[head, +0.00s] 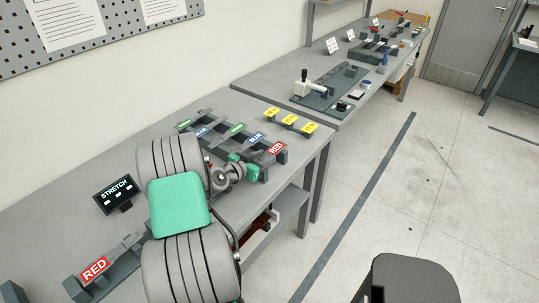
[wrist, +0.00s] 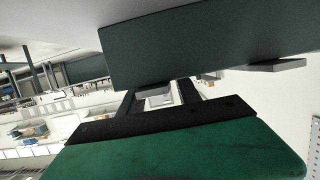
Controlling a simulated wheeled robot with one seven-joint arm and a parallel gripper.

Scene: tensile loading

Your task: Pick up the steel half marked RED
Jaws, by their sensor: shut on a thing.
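My gripper (wrist: 158,93) shows in the wrist view with its two dark fingers closed around a light grey steel piece (wrist: 155,90). I see no red mark on this piece from here. A dark grey bar (wrist: 205,42) lies across the view just beyond the fingertips and hides part of the piece. In the head view my gripper's green hand is at the near right end of the rack (head: 282,158), beside its RED label (head: 277,148). The fingers and the held piece are hidden there.
The rack also has green and BLUE labels (head: 256,138). Yellow labels (head: 290,120) stand behind it. A STRETCH display (head: 117,193) and a RED-labelled fixture (head: 97,270) are at the left. A dark stool (head: 405,280) is on the floor; the floor at right is mostly clear.

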